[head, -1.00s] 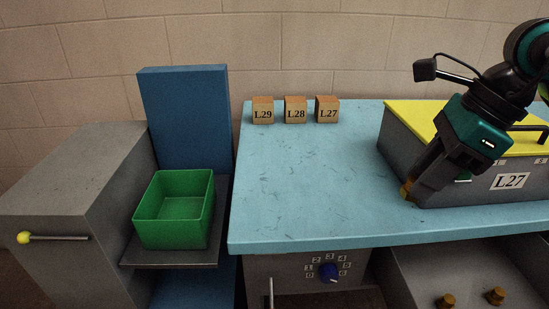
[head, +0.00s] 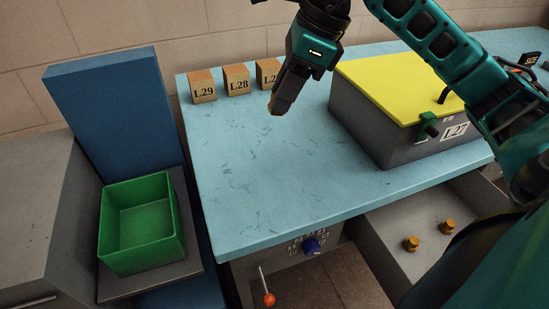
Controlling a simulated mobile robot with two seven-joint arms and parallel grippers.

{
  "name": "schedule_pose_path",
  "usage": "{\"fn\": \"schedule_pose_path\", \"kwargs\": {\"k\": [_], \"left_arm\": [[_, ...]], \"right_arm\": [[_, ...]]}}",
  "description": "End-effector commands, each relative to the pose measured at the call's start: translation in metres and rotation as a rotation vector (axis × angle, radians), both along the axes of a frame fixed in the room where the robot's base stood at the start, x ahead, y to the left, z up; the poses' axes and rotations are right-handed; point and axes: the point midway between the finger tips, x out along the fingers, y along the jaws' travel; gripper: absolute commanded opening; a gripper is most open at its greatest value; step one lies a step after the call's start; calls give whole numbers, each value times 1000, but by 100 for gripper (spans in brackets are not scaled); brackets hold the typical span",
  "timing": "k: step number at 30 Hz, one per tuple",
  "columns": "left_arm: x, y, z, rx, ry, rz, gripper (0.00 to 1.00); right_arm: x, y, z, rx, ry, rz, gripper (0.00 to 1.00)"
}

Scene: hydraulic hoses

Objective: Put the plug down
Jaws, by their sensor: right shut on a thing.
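My right gripper (head: 283,97) is above the blue tabletop (head: 270,190), left of the grey box and in front of the block labelled L27. Only the plug's lower end shows, below the fingertips; the jaws hide the rest. I cannot tell its exact height over the table. My left gripper is not in view.
A grey box (head: 365,125) labelled L27 with a yellow lid (head: 400,85) stands at right. Wooden blocks L29 (head: 203,88) and L28 (head: 237,80) stand at the back. A green bin (head: 178,225) is at left. Two brass plugs (head: 411,243) sit on a lower surface. The table's front left is clear.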

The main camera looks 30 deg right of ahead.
Motion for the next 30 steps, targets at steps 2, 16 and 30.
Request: {"fn": "schedule_pose_path", "kwargs": {"k": [2, 16, 30], "left_arm": [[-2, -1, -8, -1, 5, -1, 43], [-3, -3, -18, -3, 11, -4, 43], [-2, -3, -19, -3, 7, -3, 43]], "right_arm": [[-2, 0, -27, -2, 8, 0, 0], [0, 0, -114, 1, -1, 1, 0], [0, 0, -153, 0, -2, 1, 0]]}}
